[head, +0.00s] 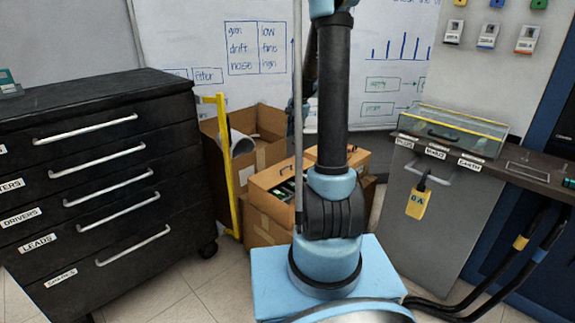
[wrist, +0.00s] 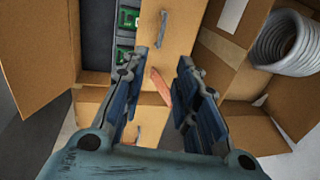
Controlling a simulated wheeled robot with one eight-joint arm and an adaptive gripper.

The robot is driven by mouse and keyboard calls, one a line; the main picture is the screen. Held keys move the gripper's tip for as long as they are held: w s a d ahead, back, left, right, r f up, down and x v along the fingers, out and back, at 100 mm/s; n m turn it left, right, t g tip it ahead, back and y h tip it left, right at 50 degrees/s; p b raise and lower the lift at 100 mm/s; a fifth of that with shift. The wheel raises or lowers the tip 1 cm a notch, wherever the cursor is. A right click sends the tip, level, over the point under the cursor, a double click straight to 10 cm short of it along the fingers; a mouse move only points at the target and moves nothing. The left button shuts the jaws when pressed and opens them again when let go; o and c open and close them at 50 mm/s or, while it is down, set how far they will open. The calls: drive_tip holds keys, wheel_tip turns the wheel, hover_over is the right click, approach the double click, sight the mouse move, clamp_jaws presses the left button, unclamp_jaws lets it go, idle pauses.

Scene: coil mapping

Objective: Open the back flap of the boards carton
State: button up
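The boards carton (head: 268,212) is a brown cardboard box on the floor behind my arm in the head view. Green boards (wrist: 125,20) show in its dark opening in the wrist view. A cardboard panel (wrist: 154,55) with a small grey handle lies right of that opening. Another panel (wrist: 95,112) with a similar handle lies below it. Which panel is the back flap I cannot tell. My gripper (wrist: 164,60) is open over the carton, with a reddish-brown strip (wrist: 160,87) visible between its fingers. No contact is clear. In the head view my arm hides the gripper and part of the carton.
A larger open carton (head: 268,122) with a grey coiled hose (wrist: 285,45) stands close beside the boards carton. A yellow post (head: 226,150) and a black drawer cabinet (head: 100,150) stand to the left. A grey bench cabinet (head: 425,235) stands to the right.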

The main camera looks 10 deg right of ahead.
sight(287, 167)
drive_tip(key=w+a+f, duration=0.1)
drive_tip(key=f, duration=1)
drive_tip(key=w+a+f, duration=0.1)
drive_tip(key=f, duration=0.4)
drive_tip(key=shift+w+a+f, duration=0.3)
drive_tip(key=shift+w, duration=0.05)
clamp_jaws()
drive_tip(key=shift+d, duration=0.3)
drive_tip(key=shift+r, duration=0.15)
